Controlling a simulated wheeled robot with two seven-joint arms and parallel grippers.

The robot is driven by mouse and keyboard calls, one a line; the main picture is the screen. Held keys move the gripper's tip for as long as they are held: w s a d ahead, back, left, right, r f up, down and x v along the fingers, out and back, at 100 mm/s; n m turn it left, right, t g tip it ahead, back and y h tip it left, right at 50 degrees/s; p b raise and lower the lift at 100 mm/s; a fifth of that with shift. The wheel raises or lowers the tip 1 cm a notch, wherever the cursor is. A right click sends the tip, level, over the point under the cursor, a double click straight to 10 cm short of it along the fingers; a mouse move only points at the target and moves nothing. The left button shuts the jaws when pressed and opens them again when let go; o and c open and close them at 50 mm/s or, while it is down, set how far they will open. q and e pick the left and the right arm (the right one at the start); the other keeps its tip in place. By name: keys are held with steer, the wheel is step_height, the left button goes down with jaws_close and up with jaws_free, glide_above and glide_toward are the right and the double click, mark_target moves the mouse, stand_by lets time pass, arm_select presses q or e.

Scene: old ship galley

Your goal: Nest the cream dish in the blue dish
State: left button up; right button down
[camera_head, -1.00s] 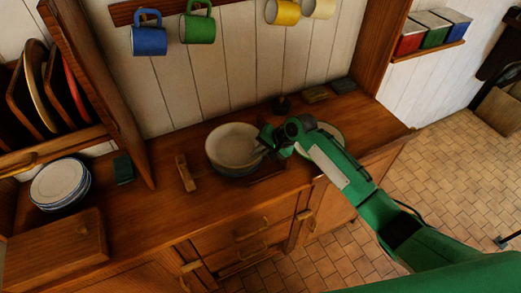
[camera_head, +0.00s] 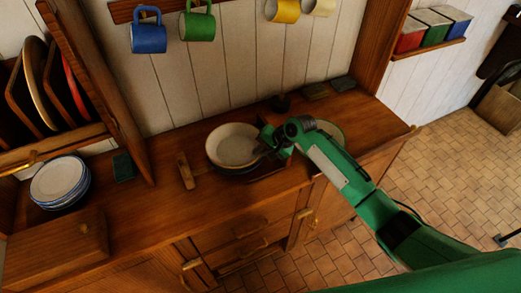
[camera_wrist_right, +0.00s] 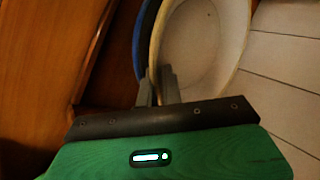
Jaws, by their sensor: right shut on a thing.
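The blue dish (camera_wrist_right: 141,42) shows as a dark blue rim beside the cream dish (camera_wrist_right: 205,45) in the right wrist view. In the head view only a thin dark edge shows under the cream dish, so I cannot tell how fully it is seated. My right gripper (camera_head: 264,146) is shut on the cream dish's right rim; its fingers (camera_wrist_right: 160,86) are at the rim in the wrist view. My left gripper is not in view.
A wooden piece (camera_head: 185,171) lies left of the dishes. A green-rimmed plate (camera_head: 334,132) is partly hidden behind my right arm. Blue-rimmed plates (camera_head: 59,181) are stacked at the left. Mugs hang above, including a blue one (camera_head: 147,38). The counter's front strip is bare.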

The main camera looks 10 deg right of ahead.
steer(key=shift+f, duration=0.25)
steer(key=c, duration=1.5)
jaws_free()
steer(key=shift+s, duration=0.1)
steer(key=shift+f, duration=0.2)
steer(key=shift+r, duration=0.1)
steer(key=shift+r+p, duration=4.1)
steer(key=shift+p, duration=0.05)
